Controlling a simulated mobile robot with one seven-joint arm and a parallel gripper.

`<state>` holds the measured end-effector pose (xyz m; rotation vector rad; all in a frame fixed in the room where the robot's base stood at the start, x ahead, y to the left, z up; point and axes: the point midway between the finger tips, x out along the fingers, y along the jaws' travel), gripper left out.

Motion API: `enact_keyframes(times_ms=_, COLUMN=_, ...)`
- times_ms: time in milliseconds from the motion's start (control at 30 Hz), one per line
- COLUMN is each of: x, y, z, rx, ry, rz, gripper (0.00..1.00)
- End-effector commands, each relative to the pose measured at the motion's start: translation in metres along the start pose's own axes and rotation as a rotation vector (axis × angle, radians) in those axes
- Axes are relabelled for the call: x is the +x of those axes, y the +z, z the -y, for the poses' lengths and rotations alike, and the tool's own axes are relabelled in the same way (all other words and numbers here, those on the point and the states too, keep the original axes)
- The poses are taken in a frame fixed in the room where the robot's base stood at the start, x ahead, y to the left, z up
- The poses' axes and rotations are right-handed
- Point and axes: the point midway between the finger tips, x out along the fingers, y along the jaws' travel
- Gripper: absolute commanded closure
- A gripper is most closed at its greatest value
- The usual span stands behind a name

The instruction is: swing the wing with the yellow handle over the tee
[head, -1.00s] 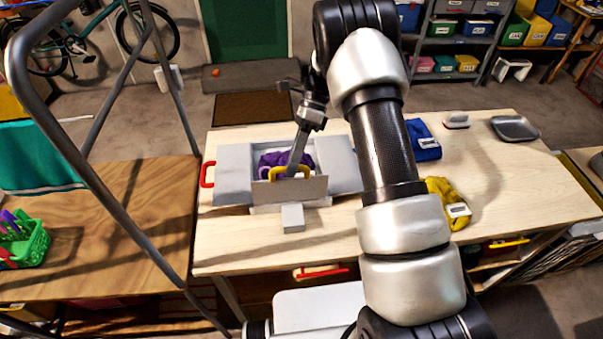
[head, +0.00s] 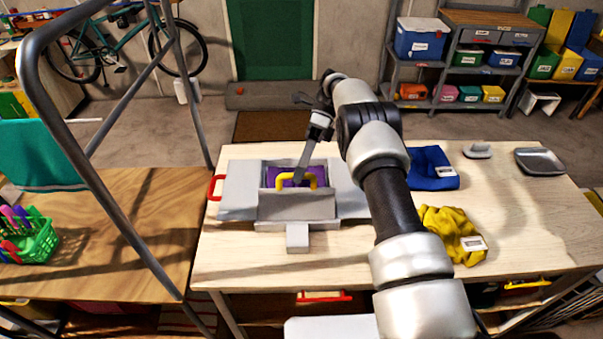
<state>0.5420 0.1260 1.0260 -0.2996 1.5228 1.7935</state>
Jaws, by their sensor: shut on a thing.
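The grey folding board (head: 237,198) lies on the pale table. A purple tee (head: 285,177) shows in its middle, partly hidden by the front wing and my gripper. The front wing (head: 297,206) has a yellow handle (head: 311,177) along its far, upper edge. This wing stands raised and slanted at the near side of the tee; its exact angle is hard to tell. My gripper (head: 298,180) reaches down from behind and is shut on the yellow handle; the fingertips are small and partly hidden.
A red handle (head: 215,187) is on the board's left side. A grey block (head: 297,237) juts from its front. A blue cloth (head: 431,168) and a yellow cloth (head: 450,232) lie to the right, beyond my arm. A grey tray (head: 540,161) sits at the far right.

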Motion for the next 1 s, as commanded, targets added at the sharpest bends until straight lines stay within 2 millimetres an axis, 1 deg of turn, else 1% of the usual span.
enact_keyframes(times_ms=33, x=0.006, y=-0.006, z=0.006, rx=0.013, ry=0.009, rz=-0.008, gripper=1.00)
enact_keyframes(times_ms=533, x=0.006, y=-0.006, z=0.006, rx=0.017, ry=0.018, rz=-0.008, gripper=1.00)
enact_keyframes(times_ms=567, x=0.006, y=-0.006, z=0.006, rx=0.017, ry=0.018, rz=-0.008, gripper=0.83)
enact_keyframes(times_ms=600, x=0.006, y=-0.006, z=0.006, rx=0.017, ry=0.018, rz=-0.008, gripper=0.78)
enact_keyframes(times_ms=867, x=0.002, y=-0.003, z=0.002, rx=0.012, ry=0.017, rz=-0.005, gripper=0.78)
enact_keyframes(times_ms=1000, x=-0.010, y=0.003, z=-0.012, rx=0.009, ry=0.016, rz=-0.002, gripper=0.78)
